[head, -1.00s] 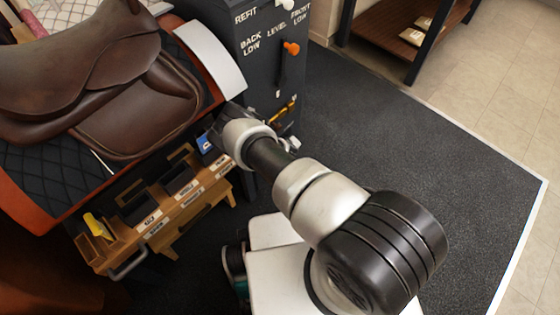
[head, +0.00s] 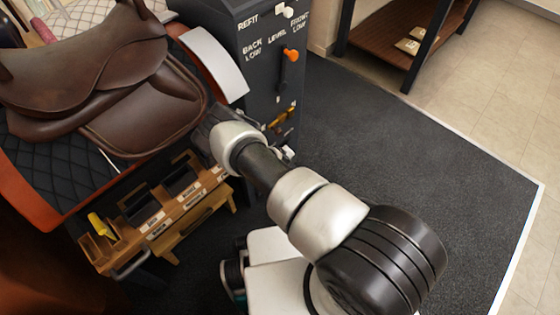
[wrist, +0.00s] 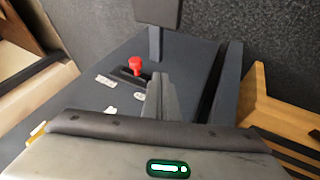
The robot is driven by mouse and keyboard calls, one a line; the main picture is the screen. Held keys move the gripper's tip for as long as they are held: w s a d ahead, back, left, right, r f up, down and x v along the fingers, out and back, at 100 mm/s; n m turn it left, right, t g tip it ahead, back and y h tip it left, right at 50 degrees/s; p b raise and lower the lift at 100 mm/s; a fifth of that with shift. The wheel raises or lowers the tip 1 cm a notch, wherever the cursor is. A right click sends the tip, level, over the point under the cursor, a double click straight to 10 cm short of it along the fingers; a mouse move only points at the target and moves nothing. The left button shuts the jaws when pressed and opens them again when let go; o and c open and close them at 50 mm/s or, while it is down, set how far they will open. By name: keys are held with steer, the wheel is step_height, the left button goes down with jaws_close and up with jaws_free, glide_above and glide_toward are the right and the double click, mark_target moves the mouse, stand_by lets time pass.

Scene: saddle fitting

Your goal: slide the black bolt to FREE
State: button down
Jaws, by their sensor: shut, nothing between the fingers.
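My gripper (wrist: 158,88) shows in the wrist view as a grey hand with its narrow fingers together and empty. The fingers stand over a dark grey panel (wrist: 85,88), just right of a red knob (wrist: 135,65) on a dark slotted fitting. Small white labels (wrist: 105,80) lie beside the slot, too small to read. I cannot clearly pick out the black bolt or the word FREE. A dark block on a post (wrist: 156,42) stands beyond the knob. In the head view my arm hides the fingers beside the dark cabinet (head: 262,88).
The cabinet carries an orange-knobbed lever (head: 290,56) and a white knob (head: 288,12). A brown saddle (head: 95,60) sits at left above a wooden tool rack (head: 150,232) with a yellow item (head: 101,225). Dark floor mat (head: 400,140) is clear at right.

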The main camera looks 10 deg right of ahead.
steer(key=p+v, duration=0.1)
steer(key=v, duration=0.5)
steer(key=shift+s+r+p, duration=0.2)
steer(key=shift+p, duration=0.1)
